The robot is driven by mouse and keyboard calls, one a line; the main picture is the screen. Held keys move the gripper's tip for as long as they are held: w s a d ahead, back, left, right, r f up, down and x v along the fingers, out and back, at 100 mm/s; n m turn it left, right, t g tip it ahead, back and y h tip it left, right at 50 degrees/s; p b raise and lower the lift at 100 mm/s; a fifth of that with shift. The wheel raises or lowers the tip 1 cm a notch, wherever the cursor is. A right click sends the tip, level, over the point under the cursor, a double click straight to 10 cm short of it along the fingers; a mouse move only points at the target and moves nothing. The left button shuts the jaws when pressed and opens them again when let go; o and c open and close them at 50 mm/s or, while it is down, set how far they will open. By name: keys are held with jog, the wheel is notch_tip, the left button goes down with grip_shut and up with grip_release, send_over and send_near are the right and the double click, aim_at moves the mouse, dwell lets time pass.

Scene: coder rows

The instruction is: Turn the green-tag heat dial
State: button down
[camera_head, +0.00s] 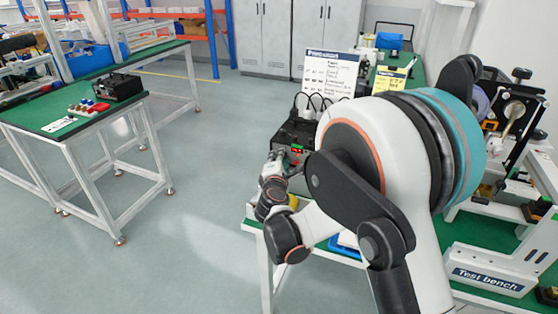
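A black box-shaped unit (293,132) with a lit red display and a small green mark (296,147) on its front stands on the bench right of the middle. I cannot make out the heat dial; it is too small or hidden by my arm. My gripper (277,160) is close in front of the unit's front face, at its left side. Whether it touches the unit, and whether its fingers are open or shut, is too small to tell. My arm covers the right part of the unit.
A white sign board (328,70) and a yellow card (391,79) stand behind the unit. A green-topped table (45,108) at left carries another black box (114,87) and small coloured parts. The bench marked "Test bench" (486,280) is at right. Open floor (195,200) lies between.

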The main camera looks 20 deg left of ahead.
dwell(0.5)
jog(key=c, duration=1.6)
grip_release()
jog(key=shift+c, duration=0.2)
jog(key=v, duration=1.2)
jog(key=shift+d+f, duration=0.1)
